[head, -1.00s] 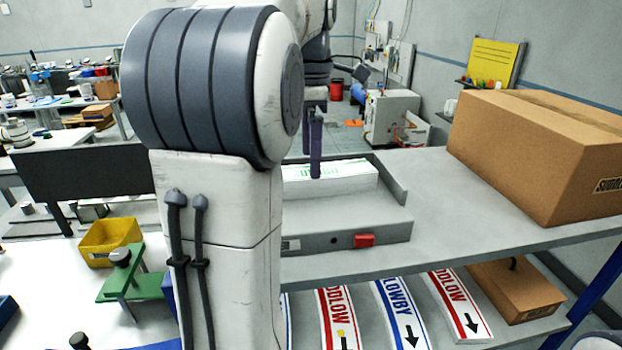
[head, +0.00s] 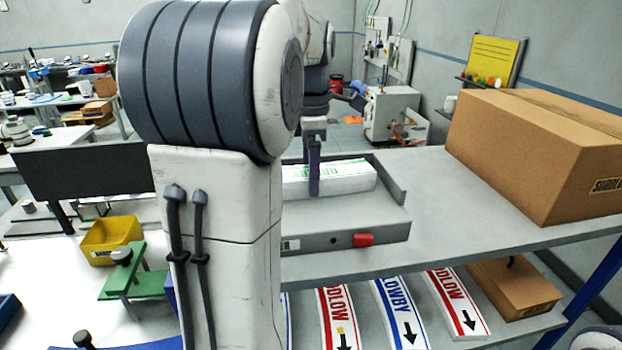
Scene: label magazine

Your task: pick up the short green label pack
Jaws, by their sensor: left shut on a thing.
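The green label pack (head: 345,178) is a white stack with green print on top. It lies in a grey tray (head: 388,232) on the upper shelf, and its left part is hidden behind my arm. My left gripper (head: 314,180) comes down from above onto the pack, with one dark finger against its front side. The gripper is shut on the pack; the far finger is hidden. The pack appears still down in the tray. My right gripper is out of view.
A large cardboard box (head: 520,160) stands to the right on the shelf (head: 450,215). Red and blue label strips (head: 400,312) and a smaller box (head: 518,290) are on the lower level. A yellow bin (head: 110,240) is at left.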

